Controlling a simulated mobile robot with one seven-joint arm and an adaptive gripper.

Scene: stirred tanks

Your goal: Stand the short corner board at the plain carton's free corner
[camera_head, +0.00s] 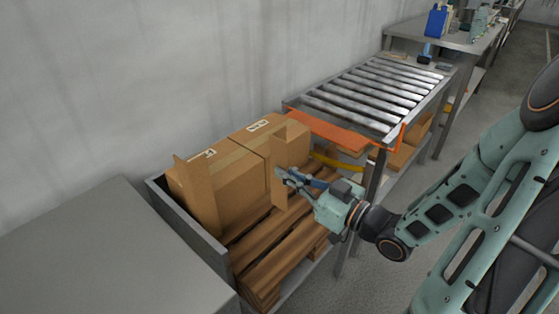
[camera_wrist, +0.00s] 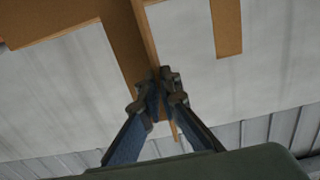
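Two brown cartons stand side by side on a wooden pallet (camera_head: 270,248) in the head view: a left carton (camera_head: 238,180) and a right carton (camera_head: 240,134). Both have tape and a printed mark on top; I cannot tell which is the plain one. My gripper (camera_head: 284,175) is shut on a shorter brown corner board (camera_head: 279,196), held upright close to the cartons' right side. In the wrist view my fingertips (camera_wrist: 160,90) pinch this board (camera_wrist: 122,40) by one edge. Its contact with the pallet is unclear.
A grey wall (camera_head: 190,235) borders the pallet on the left, with a grey surface (camera_head: 90,250) beside it. A roller conveyor (camera_head: 370,95) with an orange end plate (camera_head: 330,130) stands behind my gripper. A table (camera_head: 455,38) with containers is beyond.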

